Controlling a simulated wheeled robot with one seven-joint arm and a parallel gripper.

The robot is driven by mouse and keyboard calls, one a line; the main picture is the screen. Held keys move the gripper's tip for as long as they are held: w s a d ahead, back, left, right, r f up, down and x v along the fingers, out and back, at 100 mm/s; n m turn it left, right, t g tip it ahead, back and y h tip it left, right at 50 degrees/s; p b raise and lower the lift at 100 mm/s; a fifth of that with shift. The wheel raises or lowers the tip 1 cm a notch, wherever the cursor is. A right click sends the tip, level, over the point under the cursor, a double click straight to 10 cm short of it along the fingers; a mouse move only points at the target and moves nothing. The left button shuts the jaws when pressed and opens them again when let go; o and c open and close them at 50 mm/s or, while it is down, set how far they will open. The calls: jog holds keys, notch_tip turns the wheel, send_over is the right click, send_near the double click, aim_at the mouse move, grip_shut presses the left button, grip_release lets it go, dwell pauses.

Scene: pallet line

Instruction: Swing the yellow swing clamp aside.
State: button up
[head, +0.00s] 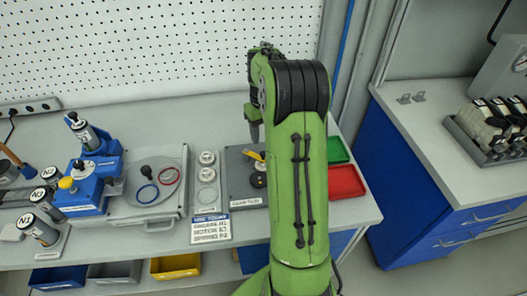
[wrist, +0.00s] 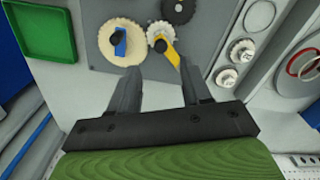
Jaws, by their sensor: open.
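The yellow swing clamp (wrist: 170,54) lies across a small pale gear (wrist: 152,31) on a grey plate, with a black knob at its upper end. It also shows in the head view (head: 258,156), partly hidden by my green arm. My gripper (wrist: 159,68) is open and empty. In the wrist view its two fingers stand on either side of the clamp's lower end, the right finger nearer to it. I cannot tell whether either finger touches it. In the head view my arm hides most of the gripper.
A blue clamp (wrist: 121,44) lies on a larger cream gear (wrist: 112,56) close by, and a dark gear (wrist: 178,10) sits beyond. White round parts (wrist: 242,50) stand to the right. A green tray (head: 338,150) and a red tray (head: 346,181) lie right of my arm.

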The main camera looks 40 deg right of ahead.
aim_at(263, 153)
notch_tip(263, 153, down, 8)
jog(key=shift+r+b, duration=0.25)
jog(key=shift+b, duration=0.25)
jog(key=shift+a, duration=0.1)
grip_shut()
